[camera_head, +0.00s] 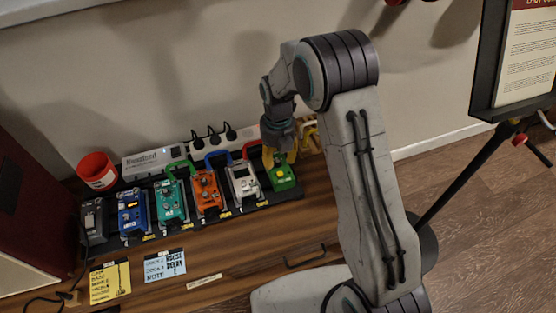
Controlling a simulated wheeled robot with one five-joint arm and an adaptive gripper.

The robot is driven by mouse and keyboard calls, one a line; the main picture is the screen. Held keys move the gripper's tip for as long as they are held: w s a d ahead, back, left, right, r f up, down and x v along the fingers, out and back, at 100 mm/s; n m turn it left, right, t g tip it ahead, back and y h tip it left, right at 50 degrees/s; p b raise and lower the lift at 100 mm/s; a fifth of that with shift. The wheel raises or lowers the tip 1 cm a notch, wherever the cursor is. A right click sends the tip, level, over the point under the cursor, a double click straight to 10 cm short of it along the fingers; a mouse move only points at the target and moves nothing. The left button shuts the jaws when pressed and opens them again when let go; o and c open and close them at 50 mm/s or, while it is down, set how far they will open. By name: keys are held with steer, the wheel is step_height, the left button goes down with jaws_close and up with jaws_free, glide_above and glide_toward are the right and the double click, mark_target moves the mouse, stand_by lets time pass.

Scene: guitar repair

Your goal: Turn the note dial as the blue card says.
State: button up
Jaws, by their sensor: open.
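The blue card (165,266) lies on the wooden bench top in front of the pedals. It has handwriting, of which "DELAY" and "NOTE" seem to show; the rest is too small to read surely. Pedals stand in a row on a dark board: blue (132,214), teal (171,202), orange (207,192), white (243,182) and green (282,174). Small knobs show on them, but I cannot tell which is the note dial. My gripper (286,157), with yellow fingers, is open just above the back of the green pedal and hides part of it. Contact cannot be told.
A yellow card (110,281) lies left of the blue card. A dark grey pedal (95,220) and a red cup (97,171) stand at the left. A black stand (468,165) is at the right.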

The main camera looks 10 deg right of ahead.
steer(key=shift+f, duration=0.8)
steer(key=shift+o, duration=0.2)
jaws_close()
